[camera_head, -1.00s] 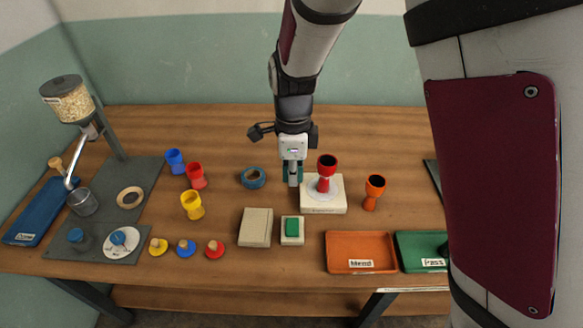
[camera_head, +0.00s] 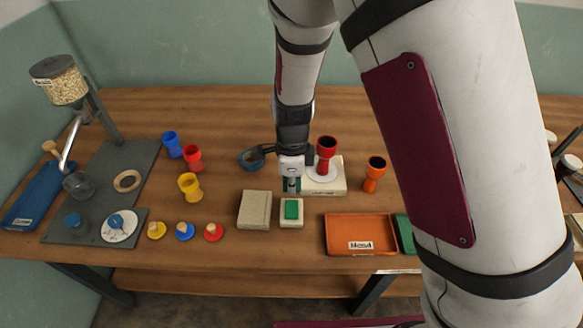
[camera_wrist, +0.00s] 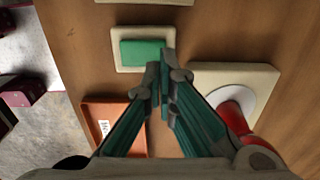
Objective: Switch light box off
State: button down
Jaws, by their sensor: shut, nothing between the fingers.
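A small cream switch box with a green rocker (camera_head: 291,209) lies on the table; the green rocker also shows in the wrist view (camera_wrist: 139,53). The cream light box (camera_head: 336,188) with a white round top stands to its right and shows in the wrist view (camera_wrist: 265,79). A red goblet (camera_head: 326,157) stands upright on the white round top. My gripper (camera_head: 291,186) is shut and empty, pointing down just behind the switch box. In the wrist view the fingertips (camera_wrist: 163,72) overlap the rocker's lower right edge; I cannot tell whether they touch it.
A plain cream block (camera_head: 254,210) lies left of the switch box. An orange tray (camera_head: 359,253) lies in front to the right, and an orange goblet (camera_head: 375,174) stands right of the light box.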

aim_at(292, 202)
jog(key=shift+f, duration=1.8)
jog(key=shift+w+f+g+b, duration=0.2)
jog(key=shift+f+g+b, duration=0.1)
jog(key=shift+f+g, duration=0.1)
jog(key=shift+r, duration=0.1)
jog(key=shift+s+r, duration=0.1)
jog(key=shift+r+p, duration=0.7)
